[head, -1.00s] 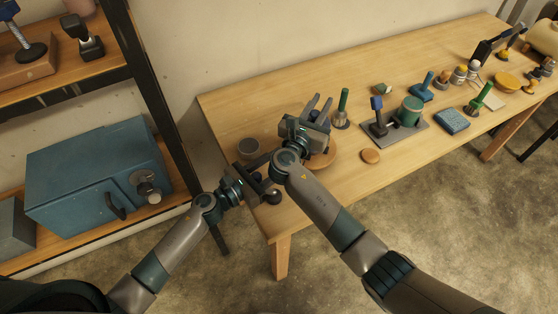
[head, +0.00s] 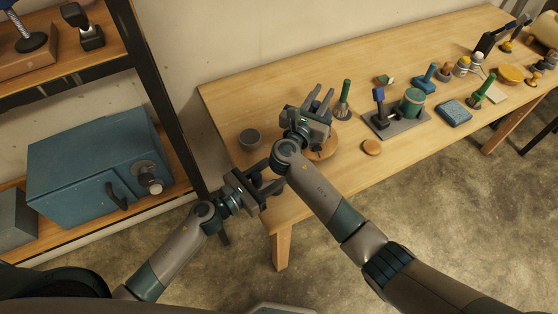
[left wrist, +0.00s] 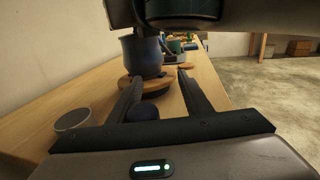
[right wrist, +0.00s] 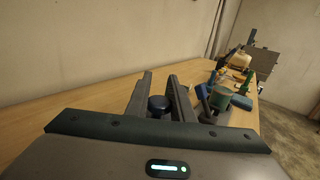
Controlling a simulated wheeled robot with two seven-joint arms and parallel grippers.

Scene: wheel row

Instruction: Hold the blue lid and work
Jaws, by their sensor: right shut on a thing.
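My right gripper (head: 317,104) is over the round wooden disc (head: 325,148) at the near left part of the table. In the right wrist view its fingers are closed on a dark blue knob (right wrist: 158,104). In the left wrist view a dark blue rounded vessel (left wrist: 142,55) stands on the wooden disc, below my right gripper; whether a separate lid sits on it I cannot tell. My left gripper (head: 276,172) is at the table's near left edge, fingers apart. A dark blue ball-like thing (left wrist: 143,112) shows between its fingers; whether they touch it I cannot tell.
A grey cup (head: 250,138) stands left of the disc. A green-handled brush (head: 344,98) is just right of my right gripper. A small wooden disc (head: 371,147), a grey tray (head: 400,128) with a green jar and a blue block (head: 453,112) lie further right. Shelving stands left.

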